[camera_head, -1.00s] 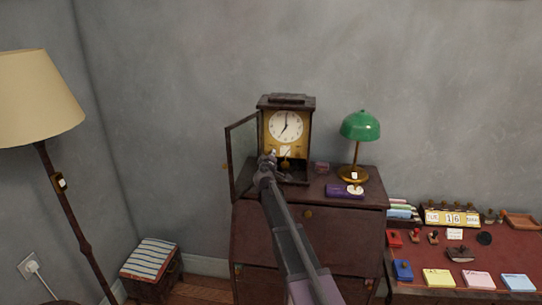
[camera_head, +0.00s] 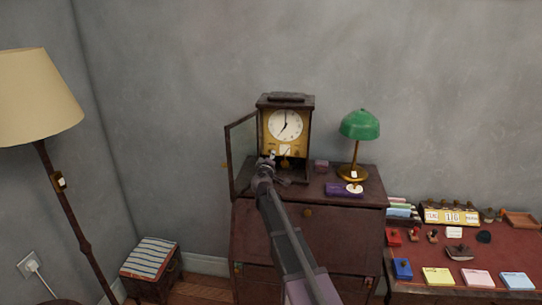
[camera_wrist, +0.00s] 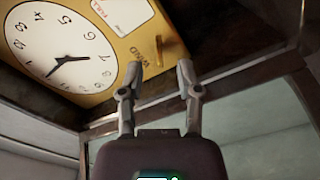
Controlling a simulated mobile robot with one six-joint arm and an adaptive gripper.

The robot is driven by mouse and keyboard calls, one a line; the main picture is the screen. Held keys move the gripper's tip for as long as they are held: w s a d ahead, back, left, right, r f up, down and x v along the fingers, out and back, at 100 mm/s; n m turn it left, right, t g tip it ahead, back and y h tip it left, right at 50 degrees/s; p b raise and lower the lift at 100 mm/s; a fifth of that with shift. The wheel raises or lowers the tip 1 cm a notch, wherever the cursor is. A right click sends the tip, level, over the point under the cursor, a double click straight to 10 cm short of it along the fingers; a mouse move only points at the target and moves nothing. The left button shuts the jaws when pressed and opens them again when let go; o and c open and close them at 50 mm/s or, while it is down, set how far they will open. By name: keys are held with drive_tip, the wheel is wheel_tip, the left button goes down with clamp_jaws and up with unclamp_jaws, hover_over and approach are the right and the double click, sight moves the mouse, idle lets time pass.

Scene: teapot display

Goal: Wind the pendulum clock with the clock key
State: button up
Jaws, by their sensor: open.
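The pendulum clock (camera_head: 285,128) stands on the dark red cabinet with its glass door (camera_head: 243,155) swung open to the left. Its white dial and gold plate (camera_wrist: 98,50) fill the upper left of the wrist view, which appears tilted. A short brass peg (camera_wrist: 160,54) stands out of the plate beside the word WIND. I cannot tell whether it is the clock key or a winding post. My gripper (camera_wrist: 155,82) is open and empty just short of the peg, fingers apart. In the head view my gripper (camera_head: 266,159) is in front of the clock's lower left.
A green lamp (camera_head: 360,126) and a purple box (camera_head: 345,189) are right of the clock on the cabinet top (camera_head: 375,178). A small block (camera_head: 321,166) sits beside the clock. A floor lamp (camera_head: 40,98) stands left; a stationery desk (camera_head: 430,263) is right.

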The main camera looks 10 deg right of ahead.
drive_tip(key=v, duration=0.8)
drive_tip(key=shift+s, duration=0.2)
drive_tip(key=s+d+f+m+g+h, duration=0.1)
drive_tip(key=s+d+f+m+g, duration=0.35)
drive_tip(key=s, duration=0.35)
drive_tip(key=s+d+f+m+g+h, duration=0.1)
drive_tip(key=s+d+f+m+g, duration=0.2)
drive_tip(key=s+d+f+g, duration=0.3)
drive_tip(key=s+a+f+g+y, duration=0.3)
drive_tip(key=s+f, duration=0.1)
drive_tip(key=s, duration=0.6)
drive_tip(key=s+a+f+g+y, duration=0.3)
drive_tip(key=s+a+f+y, duration=0.1)
drive_tip(key=s, duration=0.6)
drive_tip(key=shift+a+m+g+y, duration=0.15)
drive_tip(key=shift+m+g+y, duration=0.2)
drive_tip(key=shift+m, duration=0.1)
drive_tip(key=shift+s, duration=0.1)
